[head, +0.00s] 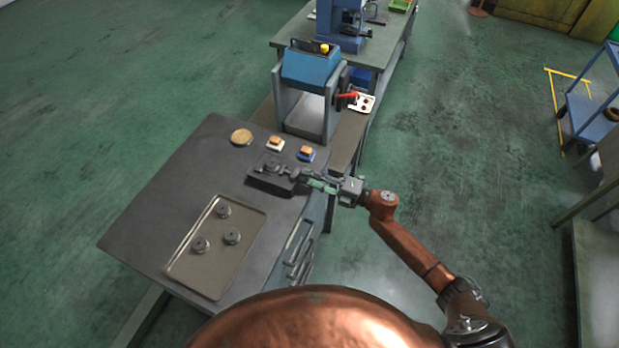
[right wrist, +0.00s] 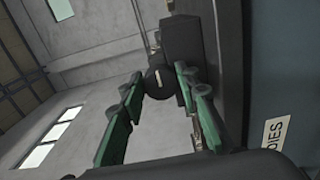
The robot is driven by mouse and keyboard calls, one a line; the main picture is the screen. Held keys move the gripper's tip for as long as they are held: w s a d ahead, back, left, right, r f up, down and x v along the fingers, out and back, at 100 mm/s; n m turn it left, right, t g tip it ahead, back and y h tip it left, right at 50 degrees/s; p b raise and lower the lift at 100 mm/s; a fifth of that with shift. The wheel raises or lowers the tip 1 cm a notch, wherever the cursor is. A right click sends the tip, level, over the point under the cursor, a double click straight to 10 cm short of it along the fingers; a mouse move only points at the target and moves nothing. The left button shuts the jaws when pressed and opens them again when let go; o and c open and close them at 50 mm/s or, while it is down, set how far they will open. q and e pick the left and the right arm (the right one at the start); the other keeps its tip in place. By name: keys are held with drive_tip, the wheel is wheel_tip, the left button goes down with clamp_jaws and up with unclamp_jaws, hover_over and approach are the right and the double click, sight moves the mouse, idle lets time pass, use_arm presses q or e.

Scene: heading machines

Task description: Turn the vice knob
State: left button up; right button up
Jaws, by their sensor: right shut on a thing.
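The dark vice (head: 268,182) sits near the right edge of the dark table. It also shows as a dark block (right wrist: 182,45) in the right wrist view. My right gripper (head: 303,178) reaches it from the right. In the right wrist view the round dark vice knob (right wrist: 157,82), with a pale mark on its face, lies between the green fingers of my right gripper (right wrist: 160,84). The gripper is shut on the knob. In the head view the fingers largely hide the knob. My left gripper is not in view.
A metal tray (head: 181,262) with several round grey parts lies at the front of the table (head: 165,195). An orange-topped white button box (head: 275,146), a blue one (head: 306,155) and a brass disc (head: 241,137) lie behind the vice. A blue machine (head: 310,68) stands beyond.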

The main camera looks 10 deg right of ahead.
drive_tip(key=shift+d, duration=0.1)
drive_tip(key=o, duration=1.1)
drive_tip(key=shift+o, duration=0.2)
drive_tip(key=v, duration=1.2)
drive_tip(key=shift+w+f, duration=0.15)
